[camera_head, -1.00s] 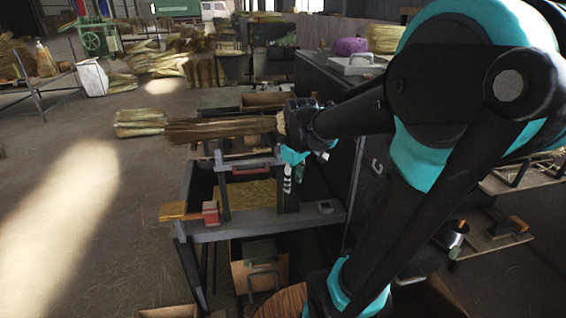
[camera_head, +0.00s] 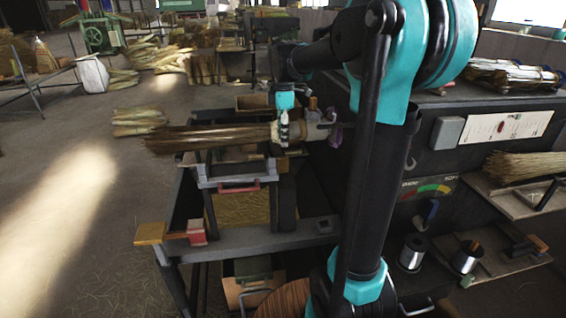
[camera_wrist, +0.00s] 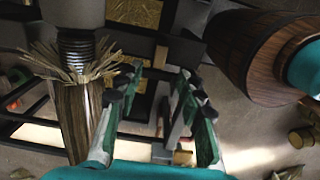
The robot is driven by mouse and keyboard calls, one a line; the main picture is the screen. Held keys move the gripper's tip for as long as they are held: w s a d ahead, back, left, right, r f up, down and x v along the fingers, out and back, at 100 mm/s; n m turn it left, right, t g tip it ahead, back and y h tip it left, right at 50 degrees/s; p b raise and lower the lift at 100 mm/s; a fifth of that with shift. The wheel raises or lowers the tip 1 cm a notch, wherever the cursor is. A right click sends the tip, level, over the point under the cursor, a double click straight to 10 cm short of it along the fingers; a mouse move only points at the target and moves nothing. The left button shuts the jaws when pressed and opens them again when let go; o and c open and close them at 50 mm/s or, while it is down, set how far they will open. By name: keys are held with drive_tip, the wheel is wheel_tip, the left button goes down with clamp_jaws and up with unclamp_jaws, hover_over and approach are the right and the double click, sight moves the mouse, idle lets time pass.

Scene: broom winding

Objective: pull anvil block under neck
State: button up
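The broom bundle (camera_head: 215,138) lies level, its bristles pointing left and its neck at the right.
A grey bench rail (camera_head: 265,239) crosses in front, with a red block (camera_head: 196,232) and a yellow block (camera_head: 151,233) at its left. The floor at left is open.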

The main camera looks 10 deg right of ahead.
sight(283, 158)
wheel_tip(283, 158, down, 10)
drive_tip(key=shift+f, duration=0.15)
drive_tip(key=shift+c, duration=0.5)
clamp_jaws()
